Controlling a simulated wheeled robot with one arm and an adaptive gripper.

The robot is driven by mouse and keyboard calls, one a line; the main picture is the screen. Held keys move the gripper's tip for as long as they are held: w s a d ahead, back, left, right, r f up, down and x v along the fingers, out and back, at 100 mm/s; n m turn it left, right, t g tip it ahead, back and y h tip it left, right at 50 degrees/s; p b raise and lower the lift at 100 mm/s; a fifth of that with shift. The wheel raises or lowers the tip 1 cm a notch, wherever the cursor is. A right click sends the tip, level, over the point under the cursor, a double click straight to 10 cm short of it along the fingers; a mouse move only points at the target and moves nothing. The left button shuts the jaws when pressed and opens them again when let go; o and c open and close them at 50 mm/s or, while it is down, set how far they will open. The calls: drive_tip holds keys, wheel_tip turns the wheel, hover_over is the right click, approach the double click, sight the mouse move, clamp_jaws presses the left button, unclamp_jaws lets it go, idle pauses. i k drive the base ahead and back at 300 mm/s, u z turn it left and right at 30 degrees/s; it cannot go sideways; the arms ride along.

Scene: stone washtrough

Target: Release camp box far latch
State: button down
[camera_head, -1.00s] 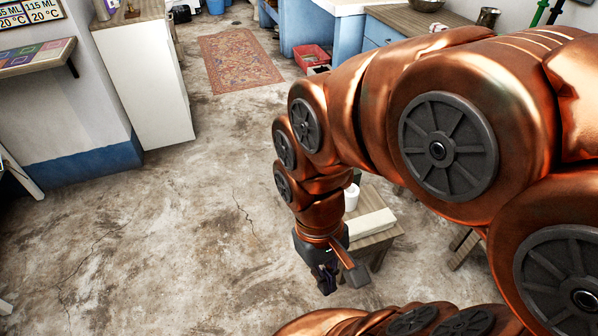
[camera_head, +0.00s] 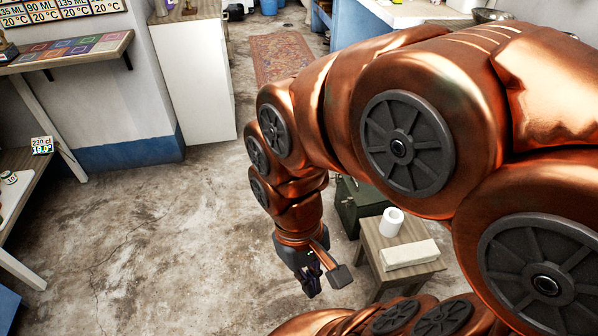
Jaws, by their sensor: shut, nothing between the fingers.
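A dark green box (camera_head: 350,206), which may be the camp box, stands behind the small wooden table and is partly hidden by my arm. No latch on it can be made out. My gripper (camera_head: 312,288) points down over the bare floor, to the left of the small table and nearer to me than the green box. It is shut and empty, apart from the box.
A small wooden table (camera_head: 373,243) holds a white roll (camera_head: 392,221) and a pale block (camera_head: 409,255). A white cabinet (camera_head: 199,80) and shelves (camera_head: 30,165) stand at the left. A patterned rug (camera_head: 283,57) lies behind. The concrete floor at centre left is clear.

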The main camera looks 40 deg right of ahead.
sight(335, 177)
drive_tip(key=z, duration=0.05)
drive_tip(key=i, duration=1.35)
drive_tip(key=z, duration=0.7)
